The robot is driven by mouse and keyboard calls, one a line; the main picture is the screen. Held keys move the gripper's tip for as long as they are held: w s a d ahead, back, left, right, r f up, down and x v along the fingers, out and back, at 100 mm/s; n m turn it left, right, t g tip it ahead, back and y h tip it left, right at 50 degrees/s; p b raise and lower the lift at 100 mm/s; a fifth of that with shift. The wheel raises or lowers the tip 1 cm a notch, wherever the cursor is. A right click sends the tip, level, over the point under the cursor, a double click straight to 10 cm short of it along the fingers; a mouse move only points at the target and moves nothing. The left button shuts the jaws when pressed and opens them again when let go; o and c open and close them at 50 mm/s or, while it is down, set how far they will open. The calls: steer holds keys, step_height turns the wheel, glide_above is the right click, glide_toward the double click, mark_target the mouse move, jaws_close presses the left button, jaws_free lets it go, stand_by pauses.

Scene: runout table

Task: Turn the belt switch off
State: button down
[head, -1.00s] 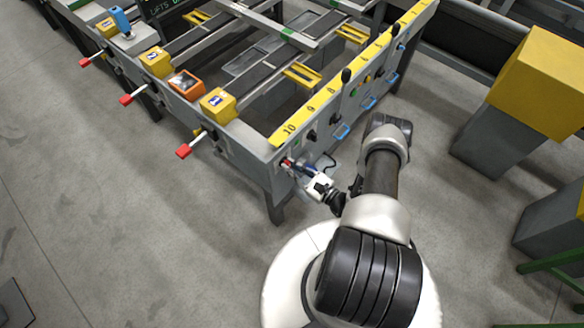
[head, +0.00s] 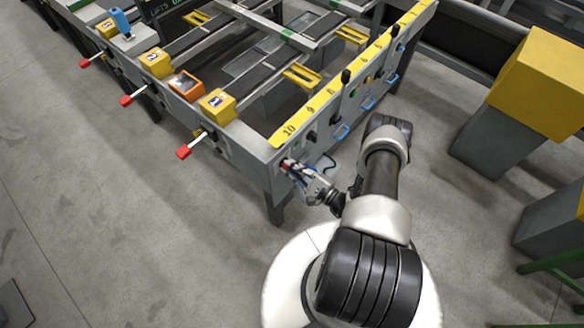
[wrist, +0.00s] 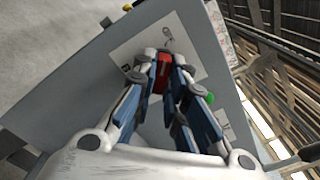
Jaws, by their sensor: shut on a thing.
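The belt switch shows in the wrist view as a red handle (wrist: 162,78) on a white plate (wrist: 185,45) with a symbol above it and small marks at its sides. The plate is fixed to a grey panel. My gripper (wrist: 163,66) is shut on the red handle, with a fingertip on each side of it. The fingers hide much of the plate's lower part. In the head view my gripper (head: 286,166) is at the near corner of the table's side panel, and only a little red shows between the fingers.
The runout table (head: 255,143) has a yellow numbered strip (head: 335,88) along its edge. Blue handles (head: 342,131) and black knobs stick out of the side panel. Levers with red ends (head: 184,151) stand out at the left. A yellow-topped grey block (head: 555,80) stands right. Floor is clear at left.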

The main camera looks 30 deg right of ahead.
stand_by(0.4)
steer(key=c, duration=1.6)
jaws_free()
steer(key=v, duration=1.2)
steer(key=shift+r, duration=0.1)
